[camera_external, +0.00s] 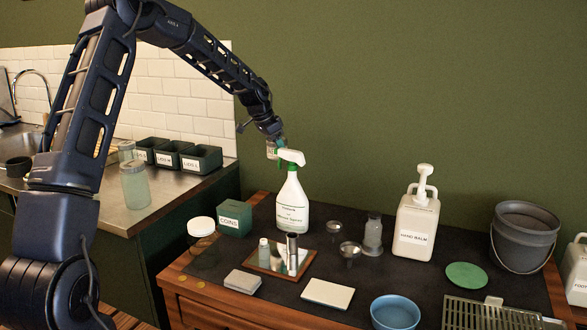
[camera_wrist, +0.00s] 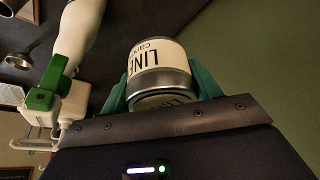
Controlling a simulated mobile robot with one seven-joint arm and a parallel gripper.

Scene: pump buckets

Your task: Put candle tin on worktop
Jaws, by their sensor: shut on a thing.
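The candle tin (camera_wrist: 158,68) is a silvery tin with a cream label reading LINE and more that is cut off. My gripper (camera_wrist: 160,92) is shut on it with green fingers on either side. In the external view my gripper (camera_external: 278,140) is raised behind the green-topped spray bottle (camera_external: 291,207), and the small pale tin (camera_external: 271,150) shows partly beside the bottle's head. The steel worktop (camera_external: 165,203) is at the left, apart from the tin.
Frosted jars (camera_external: 135,186) and several dark labelled bins (camera_external: 201,160) stand on the worktop; its front right part is bare. The wooden chest (camera_external: 215,310) holds a green COINS box (camera_external: 234,218), a mirror tray, a HAND BALM pump bottle (camera_external: 416,228) and a grey bucket (camera_external: 523,238).

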